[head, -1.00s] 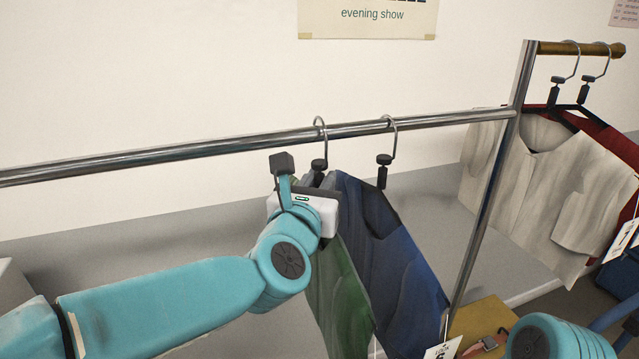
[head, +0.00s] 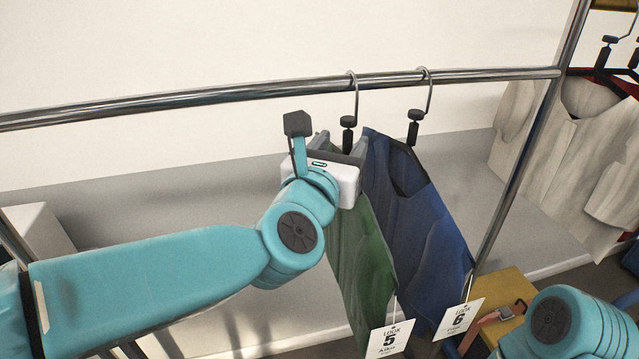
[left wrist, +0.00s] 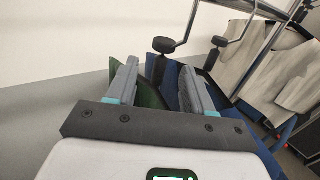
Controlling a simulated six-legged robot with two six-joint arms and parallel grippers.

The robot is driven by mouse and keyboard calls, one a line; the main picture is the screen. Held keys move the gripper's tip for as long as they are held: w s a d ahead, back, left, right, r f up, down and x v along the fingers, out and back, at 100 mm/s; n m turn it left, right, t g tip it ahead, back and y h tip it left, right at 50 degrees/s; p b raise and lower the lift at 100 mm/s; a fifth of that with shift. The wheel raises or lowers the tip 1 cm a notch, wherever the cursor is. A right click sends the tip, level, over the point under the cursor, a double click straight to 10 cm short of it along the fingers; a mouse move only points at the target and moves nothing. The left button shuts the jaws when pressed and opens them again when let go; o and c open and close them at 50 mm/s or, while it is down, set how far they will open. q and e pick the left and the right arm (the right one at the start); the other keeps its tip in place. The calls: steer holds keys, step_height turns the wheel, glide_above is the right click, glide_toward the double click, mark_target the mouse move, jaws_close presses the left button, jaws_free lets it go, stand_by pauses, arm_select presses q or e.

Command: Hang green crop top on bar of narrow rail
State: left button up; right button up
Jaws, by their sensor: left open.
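The green crop top (head: 362,262) hangs by its hanger hook (head: 354,98) from a chrome bar (head: 250,88). A tag reading "LOOK 5" (head: 390,340) dangles from it. My left gripper (head: 341,148) is just below the hanger's black block (head: 348,122). In the left wrist view, my left gripper (left wrist: 158,68) has its fingers apart, with the green cloth (left wrist: 148,96) and the hanger block (left wrist: 163,46) showing between and beyond them. Whether the fingers touch the hanger cannot be told. My right gripper is out of view; only part of my right arm shows at lower right.
A blue garment (head: 425,225) with a "LOOK 6" tag (head: 458,318) hangs close on the right. A chrome post (head: 525,160) stands beyond it. A cream shirt (head: 560,150) hangs at far right. A yellow box (head: 505,290) stands low. The bar is clear to the left.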

arm_select(q)
steer(key=b+v, duration=0.1)
steer(key=v, duration=1.1)
steer(key=w+a+f+n+g+y, duration=0.1)
steer(key=w+a+f+g+y, duration=0.2)
steer(key=f, duration=0.4)
steer(key=w+a+f+y, duration=0.2)
steer(key=w+a+f, duration=0.25)
steer(key=f, duration=0.35)
steer(key=a+f+m+g+p, duration=0.1)
steer(key=a+f+m+g, duration=0.15)
steer(key=f, duration=0.75)
steer(key=a+f+m+g, duration=0.1)
steer(key=a+f+g, duration=0.2)
steer(key=f, duration=0.7)
steer(key=s+f+m+g+h, duration=0.1)
steer(key=s+f+m+g, duration=0.1)
steer(key=s+f+m, duration=0.55)
steer(key=s+f+m+g, duration=0.2)
steer(key=s+f+g, duration=0.15)
steer(key=f, duration=0.65)
steer(key=s+d+f+m+g+h, duration=0.1)
steer(key=s+d+m, duration=0.1)
steer(key=s+m, duration=0.3)
steer(key=s+d+f+m+g+h, duration=0.2)
steer(key=s+m, duration=0.4)
steer(key=m, duration=0.7)
steer(key=shift+d+f+m+p, duration=0.2)
steer(key=shift+f+m+p, duration=0.1)
steer(key=shift+m+p, duration=0.15)
